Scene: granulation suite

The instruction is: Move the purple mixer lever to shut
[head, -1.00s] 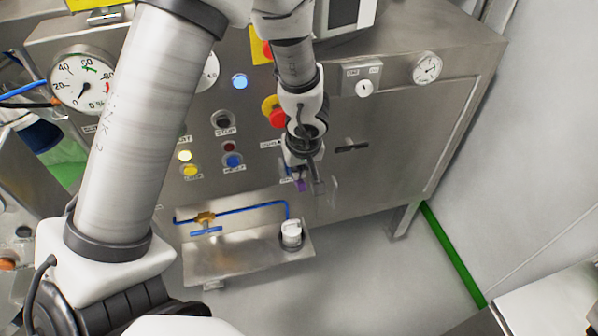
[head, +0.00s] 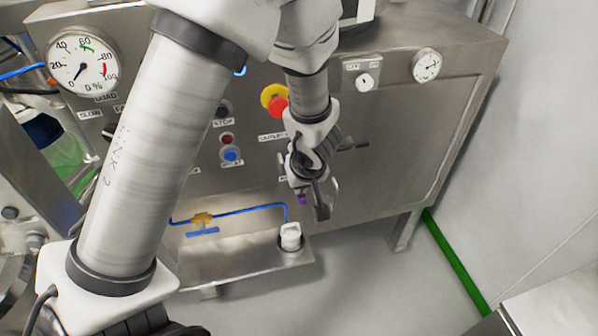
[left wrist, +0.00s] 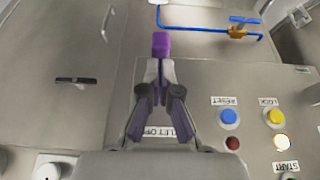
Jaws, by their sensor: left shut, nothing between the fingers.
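The purple mixer lever (head: 302,199) shows only as a small purple tip at the lower front of the steel machine, under my left gripper. In the left wrist view its purple end (left wrist: 161,45) stands just beyond the fingertips, and the rest is hidden behind them. My left gripper (left wrist: 159,68) is shut, with nothing between the fingers. In the head view the left gripper (head: 318,205) is beside the purple tip. I cannot tell whether they touch. A label partly reading "LET OP" lies behind the fingers. My right gripper is not in view.
A dark handle (head: 352,146) is on the panel to the right. A red emergency button (head: 278,105) and a blue button (head: 231,154) are nearby. A steel shelf (head: 235,263) with a blue pipe (head: 250,208) and a white cap (head: 290,236) sits below.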

